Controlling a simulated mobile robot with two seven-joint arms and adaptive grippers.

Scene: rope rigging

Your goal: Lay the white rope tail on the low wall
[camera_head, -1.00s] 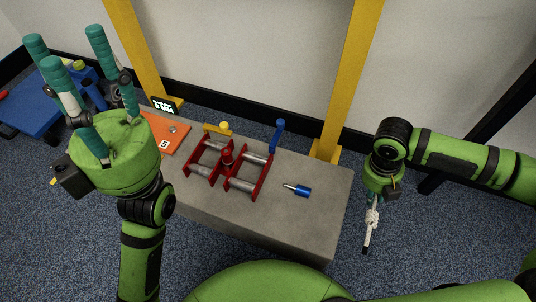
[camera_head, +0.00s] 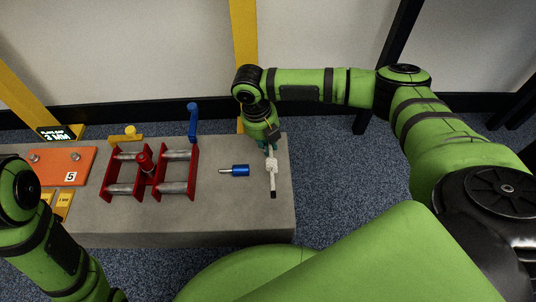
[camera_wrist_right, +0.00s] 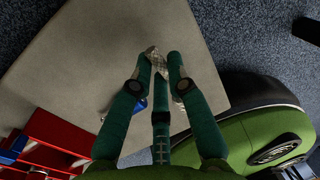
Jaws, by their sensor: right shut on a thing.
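The low wall (camera_head: 225,212) is a grey concrete block with a flat top across the left and middle of the head view. My right gripper (camera_head: 269,149) is over the wall's right end, its teal fingers shut on the white rope tail (camera_head: 272,168). The tail hangs down from the fingers and ends in a dark tip. I cannot tell whether it touches the wall top. In the right wrist view the gripper (camera_wrist_right: 160,66) has its fingers closed around the rope, mostly hiding it, with the grey wall top (camera_wrist_right: 90,55) beyond. My left gripper is outside the frames.
A blue tool with a metal tip (camera_head: 236,170) lies just left of the rope. A red frame with grey rollers (camera_head: 150,172), a blue handle (camera_head: 193,122) and an orange plate (camera_head: 62,166) are further left. A yellow post (camera_head: 244,40) stands behind the wall.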

